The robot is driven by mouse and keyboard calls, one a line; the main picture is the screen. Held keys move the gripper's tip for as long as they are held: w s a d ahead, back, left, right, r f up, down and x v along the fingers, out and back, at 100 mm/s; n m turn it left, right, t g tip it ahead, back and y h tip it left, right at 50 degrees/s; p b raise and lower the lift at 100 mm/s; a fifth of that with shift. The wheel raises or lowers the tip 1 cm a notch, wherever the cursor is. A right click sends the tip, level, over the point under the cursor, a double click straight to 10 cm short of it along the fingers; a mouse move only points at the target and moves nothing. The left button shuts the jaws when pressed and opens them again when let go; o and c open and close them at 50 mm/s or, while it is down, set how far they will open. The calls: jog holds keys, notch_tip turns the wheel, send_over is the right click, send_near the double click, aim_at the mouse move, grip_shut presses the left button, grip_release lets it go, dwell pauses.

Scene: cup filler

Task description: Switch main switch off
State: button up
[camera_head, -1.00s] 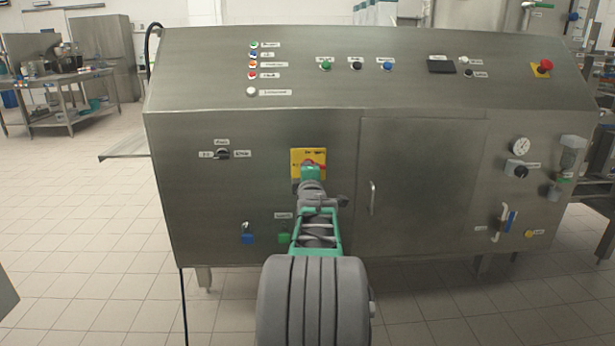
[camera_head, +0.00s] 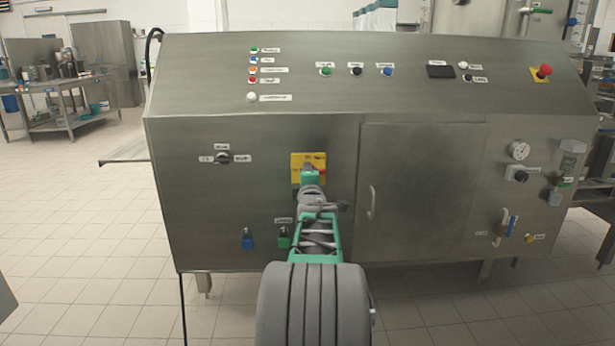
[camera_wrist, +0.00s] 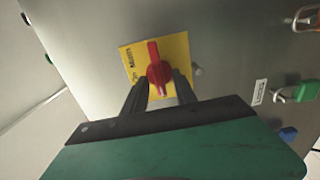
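The main switch is a red rotary knob (camera_wrist: 158,72) on a yellow plate (camera_wrist: 176,50) on the steel front panel. In the wrist view its long handle runs lengthwise between my fingers. My gripper (camera_wrist: 160,80) is open, with one dark finger on each side of the handle's near end and visible gaps. Whether either finger touches it I cannot tell. In the head view the yellow plate (camera_head: 308,157) shows behind my gripper (camera_head: 310,170), with only a bit of the red knob (camera_head: 320,169) visible.
A blue padlock (camera_head: 247,239) and a green padlock (camera_head: 284,238) hang below the switch. A black selector knob (camera_head: 223,158) is to the left. A cabinet door with a handle (camera_head: 372,203) is to the right. A red emergency button (camera_head: 544,71) is at upper right.

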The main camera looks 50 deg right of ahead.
jog(key=p+v, duration=0.1)
jog(key=v, duration=0.6)
jog(key=shift+s+a, duration=0.25)
jog(key=shift+s, duration=0.05)
